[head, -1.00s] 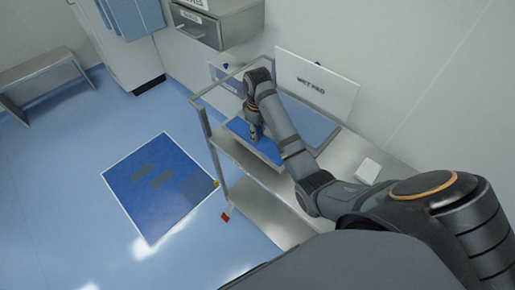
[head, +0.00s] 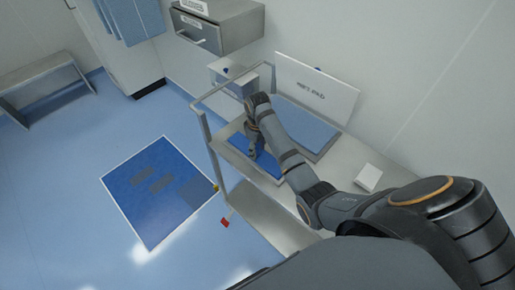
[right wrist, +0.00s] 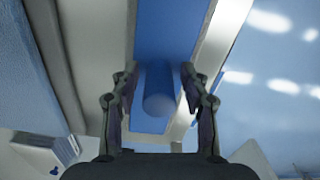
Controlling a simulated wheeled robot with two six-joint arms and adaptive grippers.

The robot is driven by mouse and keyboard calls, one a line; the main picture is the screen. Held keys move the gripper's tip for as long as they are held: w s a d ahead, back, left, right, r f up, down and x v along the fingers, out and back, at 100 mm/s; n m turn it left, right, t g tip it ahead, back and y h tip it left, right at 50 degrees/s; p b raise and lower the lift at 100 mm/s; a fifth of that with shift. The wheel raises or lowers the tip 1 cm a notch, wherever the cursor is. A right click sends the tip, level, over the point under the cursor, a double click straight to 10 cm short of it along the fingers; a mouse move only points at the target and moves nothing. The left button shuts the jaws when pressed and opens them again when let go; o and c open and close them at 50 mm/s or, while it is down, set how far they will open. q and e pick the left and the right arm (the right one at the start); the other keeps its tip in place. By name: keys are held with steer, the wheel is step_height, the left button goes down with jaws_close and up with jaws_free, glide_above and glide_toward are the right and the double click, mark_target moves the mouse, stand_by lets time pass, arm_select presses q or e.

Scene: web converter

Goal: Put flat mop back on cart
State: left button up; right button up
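The flat mop (head: 268,164) is a narrow blue board on the top shelf of the metal cart (head: 228,152), along its floor-side edge. In the right wrist view the board (right wrist: 165,30) runs away from me, with a rounded blue handle (right wrist: 159,92) standing up from it. My right gripper (head: 253,154) is over the mop. In the right wrist view its two fingers (right wrist: 159,98) stand either side of the handle, with a visible gap on both sides, so it looks open. The handle's lower part is hidden. My left gripper is not in view.
A grey-blue pad (head: 306,126) lies on the cart beside the mop, before a white labelled sign (head: 316,87). A small white block (head: 368,178) sits at the near end. A blue floor mat (head: 150,200) and a red item (head: 225,223) lie left of the cart.

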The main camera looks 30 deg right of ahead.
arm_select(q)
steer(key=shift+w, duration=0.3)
arm_select(e)
steer(key=shift+r, duration=0.2)
step_height(320, 180, up, 5)
steer(key=shift+w+r, duration=0.1)
steer(key=shift+r, duration=0.1)
step_height(320, 180, up, 7)
steer(key=p, duration=0.5)
steer(key=shift+f, duration=0.15)
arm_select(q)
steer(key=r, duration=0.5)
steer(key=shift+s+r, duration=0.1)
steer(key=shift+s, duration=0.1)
arm_select(e)
steer(key=shift+f, duration=0.15)
